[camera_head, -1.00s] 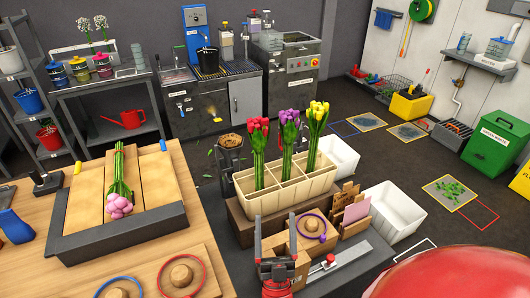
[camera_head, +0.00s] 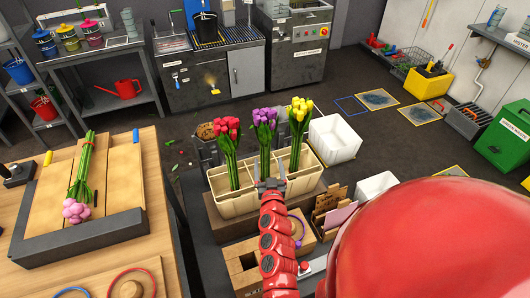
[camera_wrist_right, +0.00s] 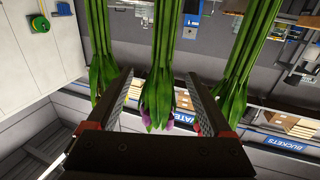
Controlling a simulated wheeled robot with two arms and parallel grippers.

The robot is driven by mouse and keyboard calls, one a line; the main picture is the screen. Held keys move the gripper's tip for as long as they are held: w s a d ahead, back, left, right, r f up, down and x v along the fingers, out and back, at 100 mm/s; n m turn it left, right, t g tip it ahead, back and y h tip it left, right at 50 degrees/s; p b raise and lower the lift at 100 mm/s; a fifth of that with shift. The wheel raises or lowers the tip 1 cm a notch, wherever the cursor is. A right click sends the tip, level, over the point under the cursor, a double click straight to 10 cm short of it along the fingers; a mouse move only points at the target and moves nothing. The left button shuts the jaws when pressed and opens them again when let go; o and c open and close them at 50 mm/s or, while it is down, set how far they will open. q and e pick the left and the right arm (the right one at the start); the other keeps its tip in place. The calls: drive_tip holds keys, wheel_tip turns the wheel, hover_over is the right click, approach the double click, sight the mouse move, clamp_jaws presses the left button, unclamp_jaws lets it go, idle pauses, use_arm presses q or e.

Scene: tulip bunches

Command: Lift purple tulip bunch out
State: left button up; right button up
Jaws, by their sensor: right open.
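The purple tulip bunch (camera_head: 265,136) stands upright in the middle compartment of the cream divided box (camera_head: 236,208). The red tulip bunch (camera_head: 229,150) stands to its left and the yellow tulip bunch (camera_head: 298,128) to its right, in the same box. My right gripper (camera_head: 270,183) is at the front of the box, low by the purple bunch's stems. In the right wrist view its open jaws (camera_wrist_right: 166,100) have the middle green stems (camera_wrist_right: 161,50) between or just beyond them, with a gap on both sides. Some purple shows there. My left gripper is not in view.
A pink tulip bunch (camera_head: 77,200) lies on the wooden tray at left. A wooden holder with cards (camera_head: 335,216) stands right of my arm. White bins (camera_head: 335,138) stand behind and right of the box. A large red shape covers the lower right.

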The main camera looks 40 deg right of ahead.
sight(266, 151)
drive_tip(key=x, duration=0.3)
drive_tip(key=shift+w+d+r+p, duration=0.1)
drive_tip(key=shift+w+d+p, duration=0.15)
drive_tip(key=shift+w+p, duration=0.05)
drive_tip(key=shift+a+f+p+x, duration=0.15)
drive_tip(key=shift+p+x, duration=0.1)
drive_tip(key=shift+x, duration=0.9)
drive_tip(key=shift+a+f+p+x, duration=0.15)
drive_tip(key=shift+p+x, duration=0.1)
drive_tip(key=shift+x, duration=0.95)
drive_tip(key=shift+w+d+f, duration=0.1)
drive_tip(key=shift+w+d, duration=0.25)
drive_tip(key=shift+w, duration=0.05)
clamp_jaws()
